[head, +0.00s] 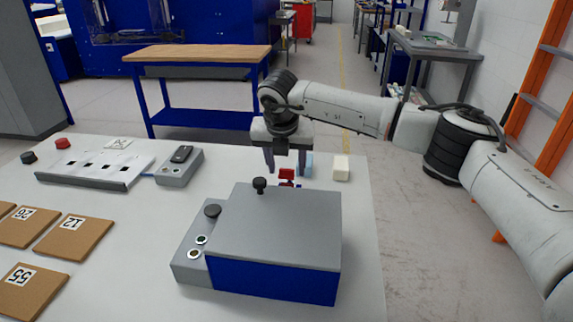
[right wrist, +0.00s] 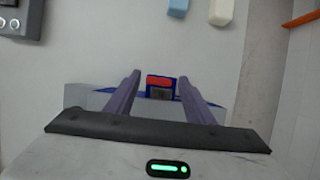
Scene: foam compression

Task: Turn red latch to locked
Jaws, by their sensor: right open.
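The red latch (head: 287,174) is at the far edge of a grey-topped blue box (head: 275,225). It also shows in the right wrist view (right wrist: 160,82), lying crosswise above a dark plate on the blue face. My right gripper (head: 286,170) is open and points down over the far edge of the box. In the right wrist view its fingers (right wrist: 159,75) are apart, one on each side of the latch, with small gaps visible. The box hides the latch's lower part in the head view. My left gripper is not in view.
A light blue block (head: 306,165) and a cream block (head: 341,168) stand just right of the gripper. Tan numbered tiles (head: 72,238) and a slotted panel (head: 95,166) are at left. The table's right edge is close.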

